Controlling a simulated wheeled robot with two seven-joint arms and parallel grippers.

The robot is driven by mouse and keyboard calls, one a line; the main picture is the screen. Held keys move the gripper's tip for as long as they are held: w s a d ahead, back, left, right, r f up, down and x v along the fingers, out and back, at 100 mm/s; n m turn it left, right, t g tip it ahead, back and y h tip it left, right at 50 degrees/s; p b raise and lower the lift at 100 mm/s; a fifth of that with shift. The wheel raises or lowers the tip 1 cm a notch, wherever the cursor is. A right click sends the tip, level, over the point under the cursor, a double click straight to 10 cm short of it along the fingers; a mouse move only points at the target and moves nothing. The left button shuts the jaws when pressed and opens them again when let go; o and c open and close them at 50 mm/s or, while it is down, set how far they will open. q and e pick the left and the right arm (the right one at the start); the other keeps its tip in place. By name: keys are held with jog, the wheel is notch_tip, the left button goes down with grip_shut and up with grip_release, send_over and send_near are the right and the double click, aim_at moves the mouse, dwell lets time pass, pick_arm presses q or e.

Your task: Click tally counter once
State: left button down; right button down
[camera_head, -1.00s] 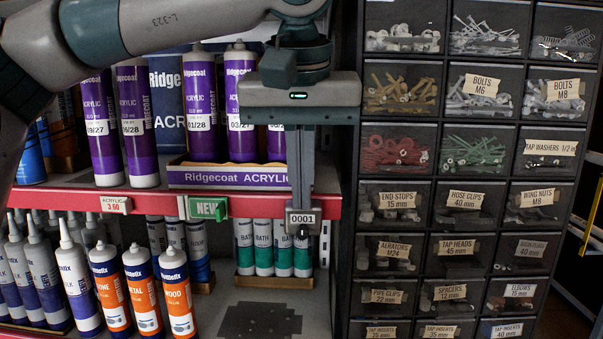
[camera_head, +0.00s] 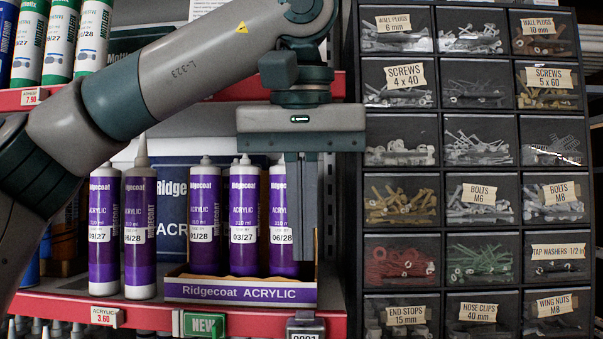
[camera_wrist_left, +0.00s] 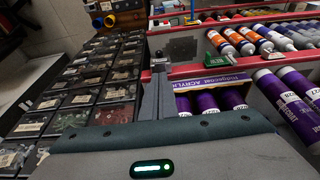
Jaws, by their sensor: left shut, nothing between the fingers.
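The tally counter (camera_head: 305,326) is a small grey device at the front of the red shelf edge. It is at the bottom border of the head view, with its number window partly cut off. My left gripper (camera_head: 303,258) points straight down above the counter, with a clear gap between fingertips and counter. Its fingers are together and hold nothing. In the wrist view the fingers (camera_wrist_left: 150,103) point towards the shelf edge, and the counter (camera_wrist_left: 158,59) shows small beyond their tips. My right gripper is not in view.
A carton of purple acrylic tubes (camera_head: 240,291) stands just left of and behind my gripper. A green NEW tag (camera_head: 204,325) hangs on the shelf edge left of the counter. A dark cabinet of small-part drawers (camera_head: 470,180) stands close on the right.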

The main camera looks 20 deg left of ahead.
pick_arm(q)
jog(key=p+v, duration=0.1)
jog(key=v, duration=0.6)
jog(key=shift+r, duration=0.35)
jog(key=shift+s, duration=0.2)
dwell(0.3)
